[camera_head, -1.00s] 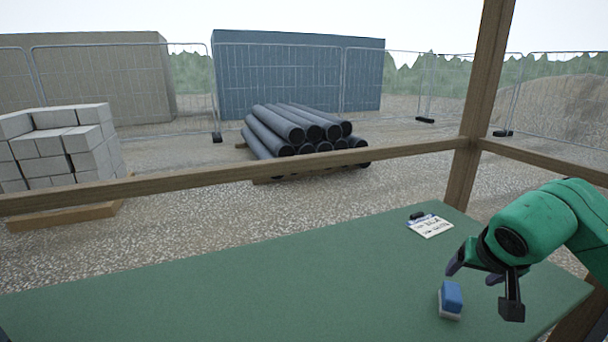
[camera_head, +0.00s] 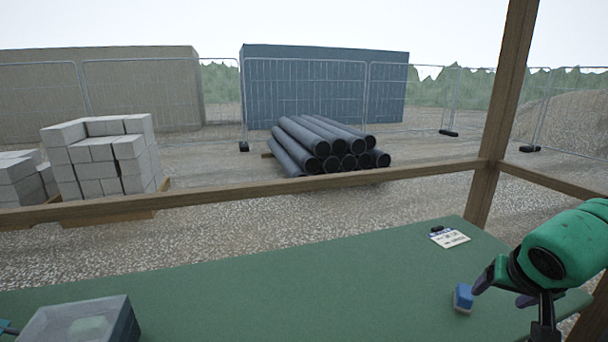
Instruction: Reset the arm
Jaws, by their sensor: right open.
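My right arm is green and comes in from the right edge. Its gripper (camera_head: 510,302) is open, with dark fingers pointing down over the right end of the green table. A blue and white block (camera_head: 463,298) lies on the table just left of the fingers, partly close behind one of them in the picture. I see nothing between the fingers. My left gripper is not clearly in view.
The green table (camera_head: 300,275) is mostly bare. A clear-lidded box (camera_head: 82,320) stands at its front left. A white card with a dark item (camera_head: 449,237) lies at the back right. A wooden rail (camera_head: 300,187) and post (camera_head: 503,110) border the table's far side.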

